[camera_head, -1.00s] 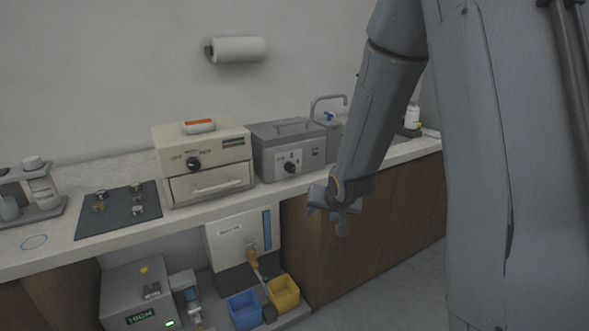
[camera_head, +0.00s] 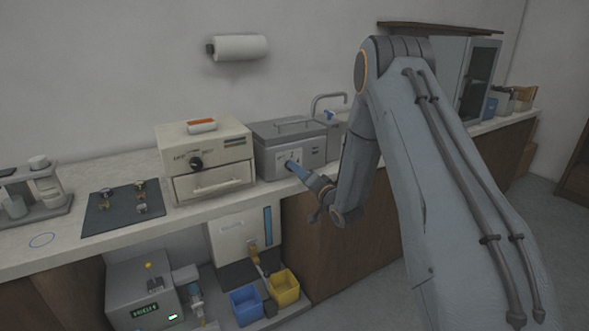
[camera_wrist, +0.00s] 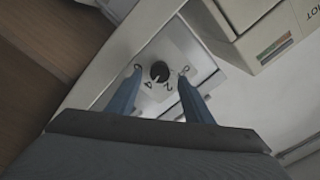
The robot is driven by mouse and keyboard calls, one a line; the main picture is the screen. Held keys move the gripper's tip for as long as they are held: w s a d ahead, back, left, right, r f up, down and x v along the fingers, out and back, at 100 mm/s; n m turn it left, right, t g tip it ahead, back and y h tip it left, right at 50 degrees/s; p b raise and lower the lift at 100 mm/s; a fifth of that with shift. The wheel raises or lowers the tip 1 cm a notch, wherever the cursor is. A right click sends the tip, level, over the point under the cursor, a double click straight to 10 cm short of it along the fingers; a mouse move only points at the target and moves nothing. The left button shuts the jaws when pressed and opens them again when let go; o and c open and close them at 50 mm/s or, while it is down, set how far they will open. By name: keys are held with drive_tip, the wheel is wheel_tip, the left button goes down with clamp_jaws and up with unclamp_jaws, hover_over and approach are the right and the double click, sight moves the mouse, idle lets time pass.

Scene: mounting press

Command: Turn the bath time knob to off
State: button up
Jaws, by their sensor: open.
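The bath is a grey box (camera_head: 310,148) with a lid handle, on the counter right of the cream oven. Its round black knob (camera_wrist: 160,71) sits on a light dial plate with printed figures, and in the wrist view a pale pointer mark seems to aim to the lower left. My gripper (camera_wrist: 160,76) is open, its two blue fingers on either side of the knob with gaps to both. I cannot tell how deep the fingertips reach. In the head view my gripper (camera_head: 290,166) is in front of the bath's panel and hides the knob.
The cream oven (camera_head: 208,162) with its own black knob stands left of the bath, and its corner (camera_wrist: 265,45) shows in the wrist view. A dark mat (camera_head: 122,208) with small pieces lies further left. A tap (camera_head: 328,100) is behind the bath. Bins stand below.

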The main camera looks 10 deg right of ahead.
drive_tip(key=shift+x, duration=1.7)
drive_tip(key=c, duration=1.1)
